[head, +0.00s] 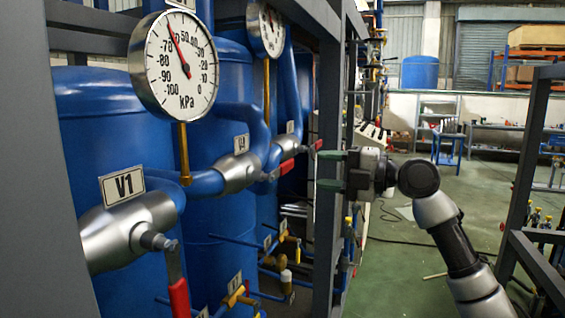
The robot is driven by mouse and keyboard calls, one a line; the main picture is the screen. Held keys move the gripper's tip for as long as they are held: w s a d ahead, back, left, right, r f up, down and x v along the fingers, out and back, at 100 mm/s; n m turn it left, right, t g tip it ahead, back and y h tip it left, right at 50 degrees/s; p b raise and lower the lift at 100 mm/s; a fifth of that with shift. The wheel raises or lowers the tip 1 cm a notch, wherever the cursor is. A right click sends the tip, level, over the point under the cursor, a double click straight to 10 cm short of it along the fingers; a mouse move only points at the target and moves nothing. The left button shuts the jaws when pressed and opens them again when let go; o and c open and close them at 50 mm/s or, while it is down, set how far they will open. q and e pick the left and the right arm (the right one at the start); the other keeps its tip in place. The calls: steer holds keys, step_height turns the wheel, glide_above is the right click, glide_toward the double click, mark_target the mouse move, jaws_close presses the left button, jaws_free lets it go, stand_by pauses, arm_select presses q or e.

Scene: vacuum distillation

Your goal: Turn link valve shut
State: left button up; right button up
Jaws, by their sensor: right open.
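Several silver valve bodies sit on blue pipes; I cannot tell which is the link valve. The nearest valve, labelled V1 (130,230), has a red lever (179,297) hanging down. A second silver valve (238,172) behind it has a red lever (287,167) pointing right, roughly along the pipe. A further red lever (316,146) shows beyond, near the frame post. My right gripper (328,170) is open and empty, its green-tipped fingers pointing left, to the right of the second valve's lever and apparently apart from it. My left gripper is not in view.
A pressure gauge (180,66) in kPa stands above V1, with another gauge (266,28) behind. Blue tanks (105,130) fill the left. A dark frame post (329,110) stands beside my right gripper. Green floor (400,270) is open to the right, before another frame (525,160).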

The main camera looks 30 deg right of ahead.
mark_target(289, 167)
steer(key=x, duration=0.1)
steer(key=p+x, duration=0.1)
steer(key=x, duration=0.1)
steer(key=shift+w+a+r+p, duration=0.2)
steer(key=shift+a+r+p, duration=0.1)
steer(key=p+x, duration=0.1)
steer(key=x, duration=0.3)
steer(key=shift+w+f+p, duration=0.2)
steer(key=shift+p, duration=0.1)
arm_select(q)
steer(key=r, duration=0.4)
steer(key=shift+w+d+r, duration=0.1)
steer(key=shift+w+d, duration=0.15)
arm_select(e)
steer(key=shift+w+a+f, duration=0.15)
steer(key=shift+w+a, duration=0.05)
steer(key=shift+w, duration=0.05)
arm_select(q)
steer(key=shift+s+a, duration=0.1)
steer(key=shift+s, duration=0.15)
arm_select(e)
jaws_close()
